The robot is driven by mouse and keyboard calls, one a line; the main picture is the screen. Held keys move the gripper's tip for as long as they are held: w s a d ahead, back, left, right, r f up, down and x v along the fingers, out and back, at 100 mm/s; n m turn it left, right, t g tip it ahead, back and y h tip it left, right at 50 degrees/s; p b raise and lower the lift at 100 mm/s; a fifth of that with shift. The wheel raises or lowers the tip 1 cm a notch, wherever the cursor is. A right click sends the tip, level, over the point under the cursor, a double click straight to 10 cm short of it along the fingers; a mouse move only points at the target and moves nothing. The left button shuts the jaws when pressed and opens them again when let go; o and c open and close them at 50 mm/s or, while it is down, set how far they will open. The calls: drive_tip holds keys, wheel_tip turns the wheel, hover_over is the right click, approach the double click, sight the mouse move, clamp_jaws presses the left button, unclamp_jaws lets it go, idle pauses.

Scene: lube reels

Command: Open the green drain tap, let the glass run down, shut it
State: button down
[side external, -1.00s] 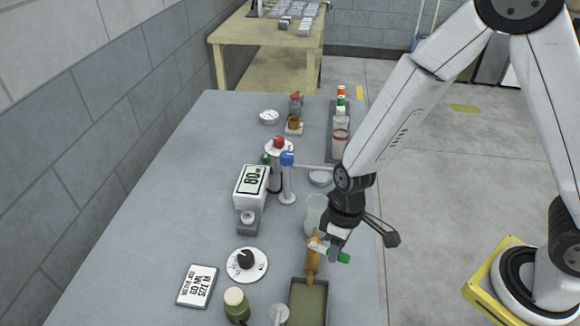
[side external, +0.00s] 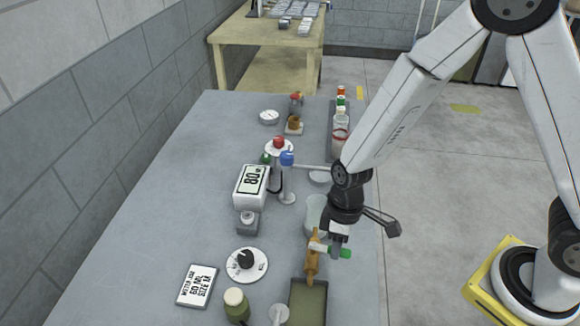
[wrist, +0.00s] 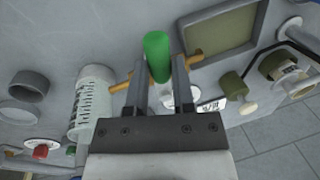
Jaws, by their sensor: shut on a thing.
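The green tap handle (side external: 346,252) sits at the right of a brass tap body (side external: 312,265) near the front right of the bench. My gripper (side external: 338,246) is upright and shut on the handle. In the wrist view the green handle (wrist: 157,55) stands between the fingers of my gripper (wrist: 160,80), with brass pipe on both sides. The glass (side external: 315,212), a pale clear cylinder, stands just behind the tap, partly hidden by my wrist. Its scale marks show in the wrist view (wrist: 92,103); I cannot tell its liquid level.
A green-floored tray (side external: 309,300) lies in front of the tap. A white display reading 80 (side external: 252,180), a dial (side external: 246,264) and a label card (side external: 197,286) stand left. A blue-topped post (side external: 287,170) stands behind. The bench's left side is clear.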

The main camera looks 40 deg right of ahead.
drive_tip(key=shift+w+d+n, duration=0.3)
drive_tip(key=shift+w+n, duration=0.05)
drive_tip(key=shift+n, duration=0.75)
drive_tip(key=shift+c, duration=2.3)
unclamp_jaws()
wheel_tip(320, 180, up, 8)
drive_tip(key=w+d, duration=0.1)
drive_tip(key=shift+f, duration=0.15)
drive_tip(key=s+d+r+m+t+h, duration=0.1)
drive_tip(key=d+m+t, duration=0.1)
drive_tip(key=d+m, duration=0.2)
drive_tip(key=s+d+r+m+t, duration=0.1)
drive_tip(key=s+d+r+m, duration=0.1)
drive_tip(key=d+m, duration=0.3)
drive_tip(key=d, duration=0.3)
drive_tip(key=shift+s+r+t+h, duration=0.2)
drive_tip(key=shift+s+t+h, duration=0.1)
drive_tip(key=shift+t+h, duration=0.1)
